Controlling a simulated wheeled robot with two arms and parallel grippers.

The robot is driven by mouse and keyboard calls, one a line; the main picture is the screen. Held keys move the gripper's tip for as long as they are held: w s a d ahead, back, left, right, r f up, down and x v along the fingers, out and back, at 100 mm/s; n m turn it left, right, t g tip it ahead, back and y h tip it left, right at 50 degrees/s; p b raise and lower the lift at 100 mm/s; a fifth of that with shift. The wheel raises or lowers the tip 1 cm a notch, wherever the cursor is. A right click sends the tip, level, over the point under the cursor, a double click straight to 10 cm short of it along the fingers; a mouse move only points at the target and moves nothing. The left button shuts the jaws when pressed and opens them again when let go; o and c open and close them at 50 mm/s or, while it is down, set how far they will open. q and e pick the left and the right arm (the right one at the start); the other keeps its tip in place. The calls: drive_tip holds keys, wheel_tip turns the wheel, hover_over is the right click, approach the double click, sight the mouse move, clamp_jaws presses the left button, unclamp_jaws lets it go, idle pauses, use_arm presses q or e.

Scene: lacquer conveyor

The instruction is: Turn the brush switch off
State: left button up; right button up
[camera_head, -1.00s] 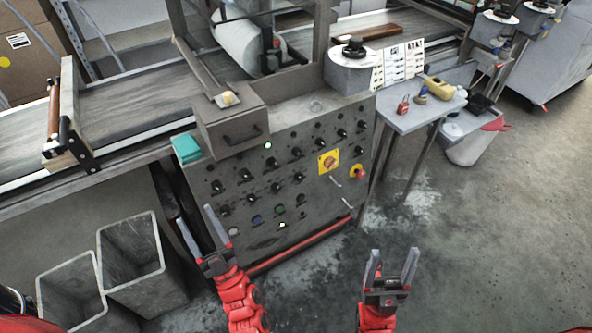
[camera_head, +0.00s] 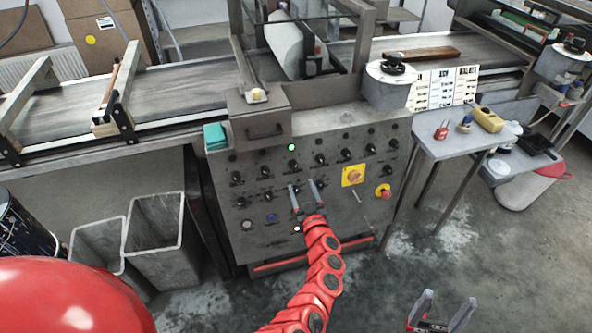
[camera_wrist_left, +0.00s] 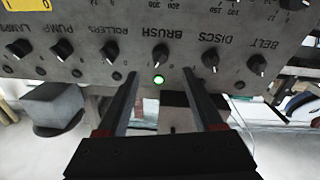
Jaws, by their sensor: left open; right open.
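The brush switch is a black rotary knob (camera_head: 293,163) on the grey control panel (camera_head: 330,205). In the left wrist view the panel appears upside down, and the brush knob (camera_wrist_left: 160,54) sits by the label BRUSH. The small lamp (camera_wrist_left: 158,79) beside it is lit green; it also shows in the head view (camera_head: 291,147). My left gripper (camera_head: 302,185) is open and empty in front of the panel, its fingertips below the brush knob in the head view and apart from it. My right gripper (camera_head: 449,297) is open and empty over the floor.
Similar knobs flank the brush knob, including discs (camera_wrist_left: 210,58) and rollers (camera_wrist_left: 110,50). A yellow-plated switch (camera_head: 353,175) and red emergency button (camera_head: 383,190) are to the right. A small table (camera_head: 455,144) stands right of the panel, grey bins (camera_head: 160,245) stand left.

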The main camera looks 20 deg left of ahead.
sight(295, 169)
use_arm(q)
drive_tip(key=b+x, duration=0.1)
drive_tip(key=x, duration=0.5)
drive_tip(key=shift+b+x, duration=0.3)
drive_tip(key=shift+x, duration=0.9)
clamp_jaws()
